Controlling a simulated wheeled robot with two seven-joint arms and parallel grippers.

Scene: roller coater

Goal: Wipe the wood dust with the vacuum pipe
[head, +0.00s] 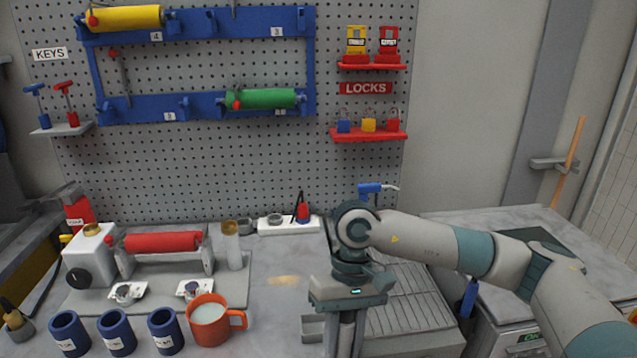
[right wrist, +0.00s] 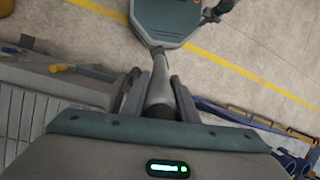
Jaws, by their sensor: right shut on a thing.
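The wood dust (head: 283,281) is a small pale tan smear on the grey bench top, right of the roller machine. My right gripper (head: 346,340) is right of the dust in the head view, pointing down, its fingertips cut off by the bottom edge. In the right wrist view, my right gripper (right wrist: 158,98) is shut on a grey tube, which I take for the vacuum pipe (right wrist: 159,88). The pipe lies between the two fingers and its narrow end sticks out past them. In the head view the pipe is hidden. My left gripper is in neither view.
The roller machine (head: 162,243) with a red roller stands left of the dust. An orange mug (head: 208,320) and blue cups (head: 117,333) stand in front of it. A grooved tray (head: 405,300) lies beside my right arm. The bench around the dust is clear.

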